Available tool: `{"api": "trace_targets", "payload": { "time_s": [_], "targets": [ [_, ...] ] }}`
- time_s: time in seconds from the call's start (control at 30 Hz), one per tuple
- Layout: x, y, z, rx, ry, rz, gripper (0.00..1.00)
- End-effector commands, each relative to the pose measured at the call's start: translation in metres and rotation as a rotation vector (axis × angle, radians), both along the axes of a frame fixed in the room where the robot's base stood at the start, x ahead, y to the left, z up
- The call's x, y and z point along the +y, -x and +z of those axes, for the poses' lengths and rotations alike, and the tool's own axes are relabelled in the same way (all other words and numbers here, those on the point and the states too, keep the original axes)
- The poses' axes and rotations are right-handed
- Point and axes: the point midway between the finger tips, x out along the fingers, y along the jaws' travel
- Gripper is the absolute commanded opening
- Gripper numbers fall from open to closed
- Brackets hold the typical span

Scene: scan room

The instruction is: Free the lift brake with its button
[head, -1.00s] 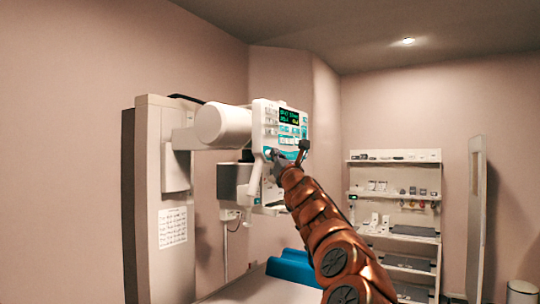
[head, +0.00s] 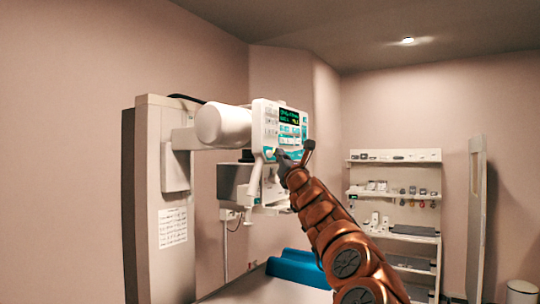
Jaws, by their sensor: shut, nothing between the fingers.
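A white control panel (head: 270,117) with a dark green-lit display (head: 289,116) and rows of white and teal buttons hangs at the end of a horizontal arm from a column. My gripper (head: 279,156) is shut and empty, at the lower part of the panel's face. Its tips overlap the lower row of buttons in the picture. I cannot tell whether they touch the panel, and they hide part of that row. The lift brake button cannot be singled out at this size.
The beige column (head: 150,235) stands at left, with a white cylinder (head: 222,125) on the arm behind the panel. A blue cushion (head: 295,267) lies on a bed below. Shelves (head: 396,156) stand at the back right.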

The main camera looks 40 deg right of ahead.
Motion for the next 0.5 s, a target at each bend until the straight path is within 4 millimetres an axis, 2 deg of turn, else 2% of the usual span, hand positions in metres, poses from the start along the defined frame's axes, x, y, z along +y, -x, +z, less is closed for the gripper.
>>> {"api": "trace_targets", "payload": {
  "time_s": [0.23,0.5],
  "targets": [
    [-0.001,0.002,0.001,-0.001,0.0,0.0,0.0],
    [-0.007,0.022,0.002,-0.003,-0.001,-0.001,0.0]
  ]
}}
